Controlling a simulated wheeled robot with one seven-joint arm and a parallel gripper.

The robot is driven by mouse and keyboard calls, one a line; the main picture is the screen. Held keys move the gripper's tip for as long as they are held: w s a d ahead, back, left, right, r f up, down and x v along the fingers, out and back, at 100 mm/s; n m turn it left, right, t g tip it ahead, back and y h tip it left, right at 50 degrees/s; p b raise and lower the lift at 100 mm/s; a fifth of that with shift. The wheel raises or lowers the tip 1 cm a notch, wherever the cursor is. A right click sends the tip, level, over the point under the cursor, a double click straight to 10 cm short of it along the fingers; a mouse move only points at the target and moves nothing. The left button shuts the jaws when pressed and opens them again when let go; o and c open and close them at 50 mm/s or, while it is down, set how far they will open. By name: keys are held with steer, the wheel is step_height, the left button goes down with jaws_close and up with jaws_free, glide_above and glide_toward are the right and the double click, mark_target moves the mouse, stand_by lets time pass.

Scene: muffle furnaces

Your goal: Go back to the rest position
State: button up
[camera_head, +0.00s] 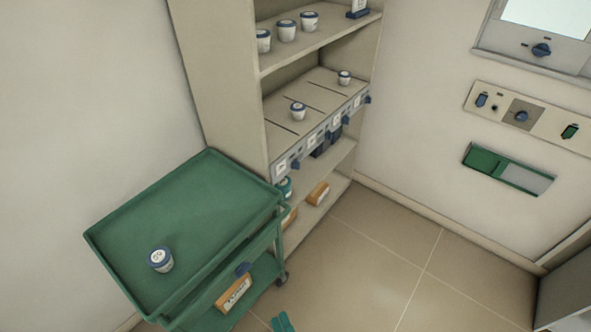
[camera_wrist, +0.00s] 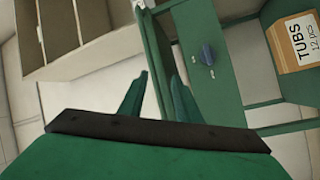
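My gripper (camera_wrist: 160,78) shows in the wrist view with its two green fingers apart and nothing between them. Its fingertips point toward the gap beside the green cart (camera_wrist: 222,70). In the head view, a small green tip of my gripper (camera_head: 282,322) shows at the bottom edge, over the floor to the right of the cart (camera_head: 200,205). The rest of my arm is mostly out of that view.
A white tub with a blue lid (camera_head: 161,259) stands on the cart's top tray. A box labelled TUBS (camera_wrist: 297,42) sits on its lower shelf. A shelf unit (camera_head: 225,75) holding several tubs stands behind. Wall panels (camera_head: 520,116) are at right. The tiled floor (camera_head: 390,250) is clear.

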steer(key=s+d+r+m+g+h, duration=0.2)
steer(key=s+d+r+m+h, duration=0.2)
steer(key=s+r+m, duration=1.1)
steer(key=m+h, duration=0.1)
steer(key=h, duration=0.2)
steer(key=shift+s+m+g+h, duration=0.3)
steer(key=shift+s+m+g, duration=0.05)
steer(key=shift+m+g, duration=0.05)
steer(key=shift+w+d, duration=0.1)
stand_by(0.5)
